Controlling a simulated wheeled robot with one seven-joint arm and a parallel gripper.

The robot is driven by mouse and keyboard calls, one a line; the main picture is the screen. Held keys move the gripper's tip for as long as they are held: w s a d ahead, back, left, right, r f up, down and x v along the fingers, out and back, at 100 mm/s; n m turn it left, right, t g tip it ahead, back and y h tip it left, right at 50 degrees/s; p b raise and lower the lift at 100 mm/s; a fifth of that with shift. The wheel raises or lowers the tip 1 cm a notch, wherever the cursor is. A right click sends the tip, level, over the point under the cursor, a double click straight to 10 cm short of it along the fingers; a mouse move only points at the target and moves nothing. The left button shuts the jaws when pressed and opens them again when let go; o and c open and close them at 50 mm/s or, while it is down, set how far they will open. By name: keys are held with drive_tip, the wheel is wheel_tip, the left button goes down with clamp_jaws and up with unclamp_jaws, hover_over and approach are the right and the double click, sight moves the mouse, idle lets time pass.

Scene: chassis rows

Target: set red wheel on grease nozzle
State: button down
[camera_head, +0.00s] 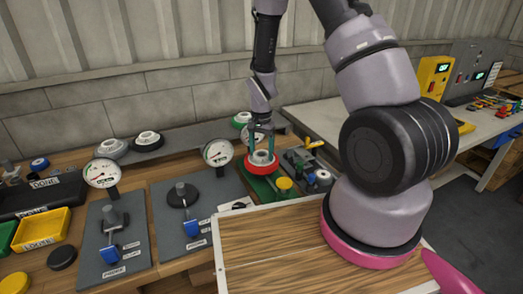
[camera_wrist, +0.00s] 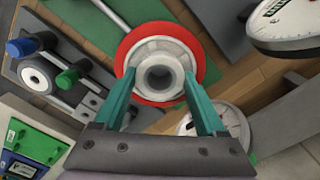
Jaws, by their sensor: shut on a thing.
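The red wheel (camera_head: 262,168) has a red rim and a pale grey hub with a dark centre hole. My gripper (camera_head: 262,140) is shut on the hub from above, and the wheel is roughly level over a green mat (camera_head: 258,187). In the wrist view the red wheel (camera_wrist: 135,45) sits between the two teal fingers (camera_wrist: 160,95). I cannot tell from the head view whether it touches the mat. Two grey plates each carry an upright fitting: one with a black disc (camera_head: 182,197), one with a grey block (camera_head: 112,218). Their small labels are hard to read, so I cannot tell which is the grease nozzle.
Two dial gauges (camera_head: 101,173) (camera_head: 218,152) stand by the plates. Pale, black and green-rimmed wheels rest on a rear shelf (camera_head: 190,137). A fixture with blue and green knobs (camera_wrist: 68,78) is beside the mat. A yellow bin (camera_head: 40,231) is far left. My arm fills the right.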

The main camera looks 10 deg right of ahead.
drive_tip(key=shift+f, duration=0.65)
unclamp_jaws()
drive_tip(key=shift+r, duration=0.1)
wheel_tip(320, 180, up, 11)
drive_tip(key=shift+f, duration=0.2)
drive_tip(key=shift+r, duration=0.1)
